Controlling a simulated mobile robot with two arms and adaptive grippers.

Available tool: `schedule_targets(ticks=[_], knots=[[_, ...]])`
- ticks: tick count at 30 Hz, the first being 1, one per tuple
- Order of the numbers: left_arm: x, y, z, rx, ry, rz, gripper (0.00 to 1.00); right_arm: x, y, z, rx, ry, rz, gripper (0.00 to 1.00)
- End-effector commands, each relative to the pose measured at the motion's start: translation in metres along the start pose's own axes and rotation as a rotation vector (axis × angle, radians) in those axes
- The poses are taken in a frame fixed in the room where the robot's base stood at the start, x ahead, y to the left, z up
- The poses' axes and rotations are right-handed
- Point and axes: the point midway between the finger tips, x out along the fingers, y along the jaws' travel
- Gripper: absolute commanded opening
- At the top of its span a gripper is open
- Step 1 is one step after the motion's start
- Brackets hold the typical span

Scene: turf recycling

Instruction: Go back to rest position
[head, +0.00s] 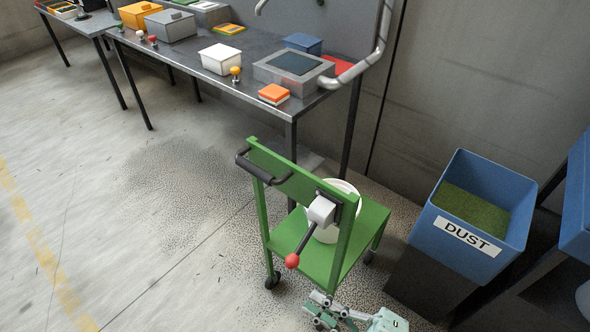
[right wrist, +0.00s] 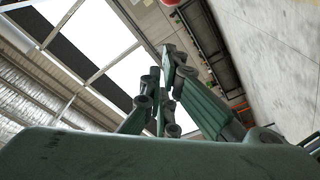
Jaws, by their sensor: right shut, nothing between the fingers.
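My right gripper (head: 322,300) shows at the bottom of the head view, in front of the green trolley's near side. It is pale green with dark joints, shut and empty. In the right wrist view its fingers (right wrist: 168,100) are together, with the roof and a wall behind them. My left gripper is in neither view.
A green trolley (head: 285,262) with a white bucket (head: 325,232) and a red-knobbed lever (head: 292,260) stands close ahead. A blue DUST bin (head: 455,215) is to its right. A metal table (head: 185,62) with boxes runs along the wall. The floor at left is clear.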

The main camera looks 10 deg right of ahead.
Motion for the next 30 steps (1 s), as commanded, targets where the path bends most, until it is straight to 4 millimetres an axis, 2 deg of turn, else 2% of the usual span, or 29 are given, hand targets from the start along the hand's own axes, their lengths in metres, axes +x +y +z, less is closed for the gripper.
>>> schedule_targets(ticks=[4, 7, 8, 11, 12, 14, 15, 18, 20, 22, 24, 26, 27, 30], knots=[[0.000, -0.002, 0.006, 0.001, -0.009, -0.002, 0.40, 0.000, -0.001, 0.003, 0.003, -0.008, -0.001, 0.00], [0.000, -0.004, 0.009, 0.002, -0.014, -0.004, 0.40, -0.003, -0.008, 0.026, 0.021, -0.065, -0.006, 0.00], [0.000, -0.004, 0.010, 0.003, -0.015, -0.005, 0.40, -0.005, -0.012, 0.039, 0.031, -0.096, -0.008, 0.00], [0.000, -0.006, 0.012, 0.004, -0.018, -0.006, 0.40, -0.017, -0.032, 0.095, 0.089, -0.241, -0.015, 0.00], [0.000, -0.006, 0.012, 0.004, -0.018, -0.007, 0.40, -0.026, -0.042, 0.121, 0.119, -0.313, -0.018, 0.00], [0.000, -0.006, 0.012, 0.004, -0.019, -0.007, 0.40, -0.041, -0.060, 0.162, 0.173, -0.428, -0.021, 0.00], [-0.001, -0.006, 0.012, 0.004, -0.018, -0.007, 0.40, -0.054, -0.073, 0.187, 0.214, -0.505, -0.022, 0.00], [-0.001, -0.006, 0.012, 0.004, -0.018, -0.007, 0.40, -0.090, -0.111, 0.243, 0.322, -0.699, -0.022, 0.00], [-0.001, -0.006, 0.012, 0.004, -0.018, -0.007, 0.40, -0.115, -0.137, 0.272, 0.395, -0.817, -0.020, 0.00], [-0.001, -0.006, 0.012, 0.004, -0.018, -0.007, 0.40, -0.147, -0.172, 0.298, 0.487, -0.955, -0.020, 0.00], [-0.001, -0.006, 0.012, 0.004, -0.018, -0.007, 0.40, -0.180, -0.211, 0.315, 0.587, -1.094, -0.022, 0.00], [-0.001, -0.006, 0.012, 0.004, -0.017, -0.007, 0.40, -0.208, -0.246, 0.323, 0.676, -1.210, -0.025, 0.00], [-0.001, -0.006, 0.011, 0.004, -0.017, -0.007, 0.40, -0.226, -0.271, 0.324, 0.736, -1.287, -0.029, 0.00], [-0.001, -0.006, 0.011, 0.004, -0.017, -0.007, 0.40, -0.263, -0.329, 0.315, 0.876, -1.456, -0.043, 0.00]])
